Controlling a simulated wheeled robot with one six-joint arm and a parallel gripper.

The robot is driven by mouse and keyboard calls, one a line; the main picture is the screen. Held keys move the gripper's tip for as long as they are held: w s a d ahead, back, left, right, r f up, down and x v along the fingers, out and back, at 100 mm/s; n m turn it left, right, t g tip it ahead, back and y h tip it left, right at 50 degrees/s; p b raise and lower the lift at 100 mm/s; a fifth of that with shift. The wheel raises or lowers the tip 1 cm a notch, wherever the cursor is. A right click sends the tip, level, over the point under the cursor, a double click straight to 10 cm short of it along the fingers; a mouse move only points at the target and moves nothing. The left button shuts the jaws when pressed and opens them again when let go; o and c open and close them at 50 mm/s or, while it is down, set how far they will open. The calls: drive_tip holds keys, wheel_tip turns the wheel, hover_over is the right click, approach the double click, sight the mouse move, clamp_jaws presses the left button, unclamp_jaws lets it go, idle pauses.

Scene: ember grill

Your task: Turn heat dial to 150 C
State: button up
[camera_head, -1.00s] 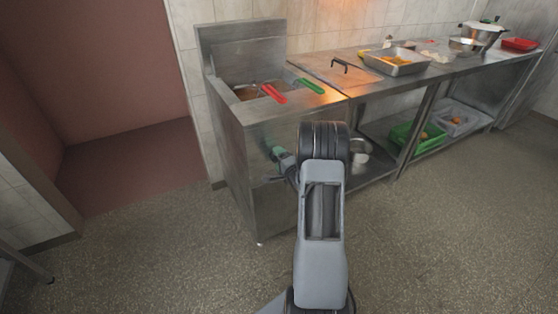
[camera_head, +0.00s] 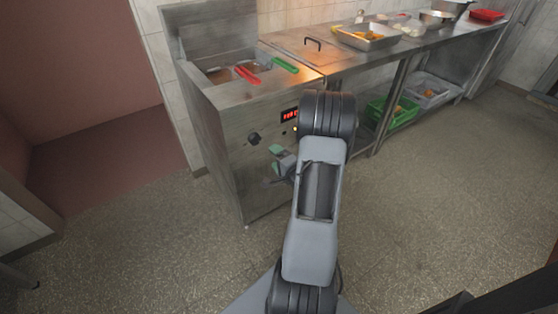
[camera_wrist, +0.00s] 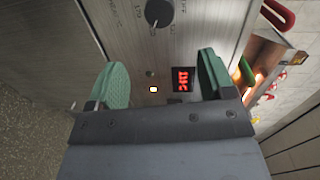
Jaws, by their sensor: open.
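My gripper (camera_wrist: 162,75) is open and empty, with green finger pads spread apart. In the head view my gripper (camera_head: 280,160) is in front of the panel, below and right of the dial.
A small lit indicator (camera_wrist: 153,89) is beside the display. A steel counter (camera_head: 345,62) with a food tray (camera_head: 367,37) runs to the right. The floor in front is clear.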

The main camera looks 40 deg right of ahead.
drive_tip(key=shift+s+a, duration=0.1)
drive_tip(key=shift+s, duration=0.8)
drive_tip(key=s+d+f+n+g+h, duration=0.2)
drive_tip(key=s+d+f+n+g, duration=0.15)
drive_tip(key=f+g, duration=0.4)
drive_tip(key=s+a+r+n+g+y+p, duration=0.1)
drive_tip(key=s+a+r+n+g+p, duration=0.2)
drive_tip(key=a+r+n+p, duration=0.4)
drive_tip(key=s+a+r+n+g+y+p, duration=0.2)
drive_tip(key=a+r+n+p, duration=0.5)
drive_tip(key=a+r, duration=1.5)
wheel_tip(320, 180, up, 6)
drive_tip(key=shift+s+a+r+n+g+y+p, duration=0.2)
drive_tip(key=shift+s+a+n+g+y+p, duration=0.25)
drive_tip(key=shift+s, duration=0.8)
